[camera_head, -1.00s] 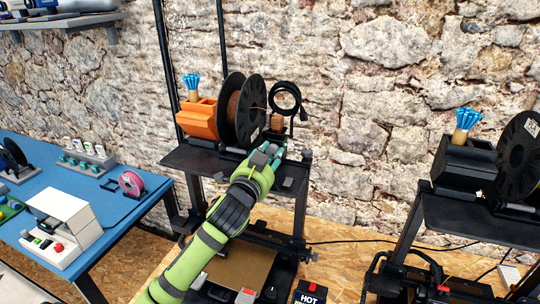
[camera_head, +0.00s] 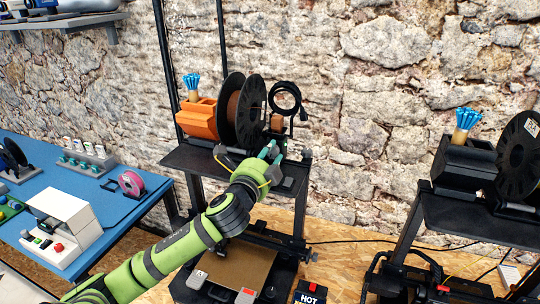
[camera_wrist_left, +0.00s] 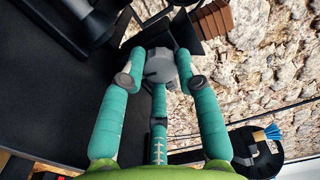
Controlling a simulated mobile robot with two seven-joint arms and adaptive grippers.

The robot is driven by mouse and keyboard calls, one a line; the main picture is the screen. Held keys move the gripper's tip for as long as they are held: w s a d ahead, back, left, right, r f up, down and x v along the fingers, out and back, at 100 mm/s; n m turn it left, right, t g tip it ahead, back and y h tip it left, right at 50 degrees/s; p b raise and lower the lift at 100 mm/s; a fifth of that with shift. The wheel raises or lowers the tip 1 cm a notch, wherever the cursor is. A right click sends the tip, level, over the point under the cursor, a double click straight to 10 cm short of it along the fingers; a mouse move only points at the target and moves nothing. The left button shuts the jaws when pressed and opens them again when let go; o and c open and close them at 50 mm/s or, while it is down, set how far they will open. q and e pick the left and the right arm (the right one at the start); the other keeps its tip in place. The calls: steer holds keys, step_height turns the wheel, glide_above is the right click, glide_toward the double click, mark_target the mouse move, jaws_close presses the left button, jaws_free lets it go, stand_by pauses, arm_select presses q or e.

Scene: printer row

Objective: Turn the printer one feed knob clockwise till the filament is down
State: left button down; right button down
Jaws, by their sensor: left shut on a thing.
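The printer one frame (camera_head: 185,158) stands in the middle of the head view with a black top shelf. My left gripper (camera_head: 272,152) is at the right end of this shelf, in front of the spool. In the left wrist view my left gripper (camera_wrist_left: 160,80) has its teal fingers closed around a grey faceted knob (camera_wrist_left: 160,65). The fingers hide the knob in the head view. The filament spool (camera_head: 240,108), black-flanged with brown filament, stands upright on the shelf. I cannot make out the filament's lower end. My right gripper is not in view.
An orange box (camera_head: 198,118) holding blue-tipped items stands left of the spool. A black cable coil (camera_head: 286,100) hangs behind. A second printer with a black spool (camera_head: 518,150) stands at right. A blue table (camera_head: 120,205) is at left. A "HOT" sign (camera_head: 309,297) stands below.

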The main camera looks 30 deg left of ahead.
arm_select(q)
steer(key=shift+f+m, duration=0.15)
steer(key=shift+m, duration=0.35)
steer(key=c, duration=1.2)
jaws_free()
steer(key=shift+o, duration=0.2)
steer(key=shift+a, duration=0.1)
steer(key=v, duration=0.7)
steer(key=shift+s, duration=0.25)
